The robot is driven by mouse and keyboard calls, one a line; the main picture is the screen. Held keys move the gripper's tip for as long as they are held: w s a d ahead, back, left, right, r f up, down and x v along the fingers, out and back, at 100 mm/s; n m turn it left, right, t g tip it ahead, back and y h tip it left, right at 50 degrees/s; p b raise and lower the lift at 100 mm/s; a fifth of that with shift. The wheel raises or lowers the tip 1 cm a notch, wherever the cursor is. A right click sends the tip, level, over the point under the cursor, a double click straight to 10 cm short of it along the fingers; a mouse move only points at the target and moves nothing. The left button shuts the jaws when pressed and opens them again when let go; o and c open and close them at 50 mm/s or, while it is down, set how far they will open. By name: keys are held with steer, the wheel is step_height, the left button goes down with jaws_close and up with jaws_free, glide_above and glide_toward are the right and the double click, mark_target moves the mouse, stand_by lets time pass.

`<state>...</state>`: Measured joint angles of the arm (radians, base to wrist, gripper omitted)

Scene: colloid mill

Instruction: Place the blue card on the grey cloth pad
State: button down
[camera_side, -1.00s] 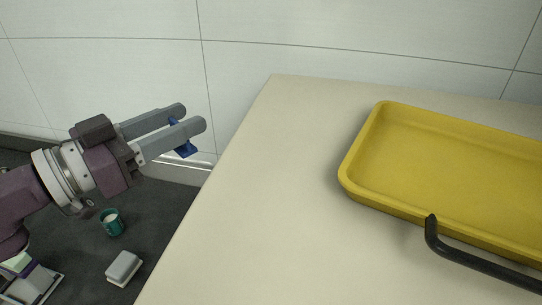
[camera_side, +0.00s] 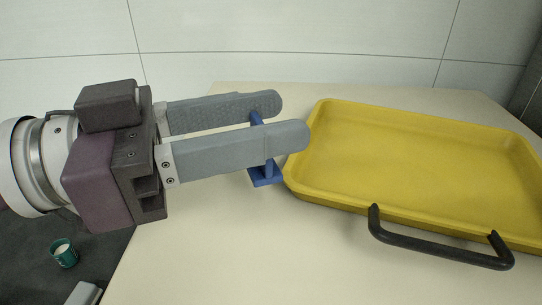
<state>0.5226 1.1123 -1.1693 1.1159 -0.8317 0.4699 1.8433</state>
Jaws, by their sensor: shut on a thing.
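My gripper (camera_side: 280,116) is shut on a small blue piece, the blue card (camera_side: 264,176), held between the two grey fingers near their tips. The blue piece shows a flat plate below the near finger and a thin bar between the fingers; the rest is hidden by the near finger. It appears beside the left rim of the yellow tray, above the pale tabletop; whether it touches the table I cannot tell. I see no thing that is clearly a grey cloth pad.
A yellow tray (camera_side: 425,216) with a black handle (camera_side: 440,250) fills the right of the pale tabletop (camera_side: 215,255). The table front is clear. At lower left, below the table, are a teal cup (camera_side: 64,255) and a light grey block (camera_side: 84,294), partly cut off.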

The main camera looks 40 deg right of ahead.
step_height(320, 180, down, 4)
steer(key=shift+f, duration=0.1)
steer(key=c, duration=0.8)
jaws_free()
steer(key=shift+c, duration=0.2)
steer(key=v, duration=1.1)
steer(key=shift+a, duration=0.1)
steer(key=shift+o, duration=0.5)
steer(key=shift+w+a, duration=0.2)
steer(key=shift+a, duration=0.2)
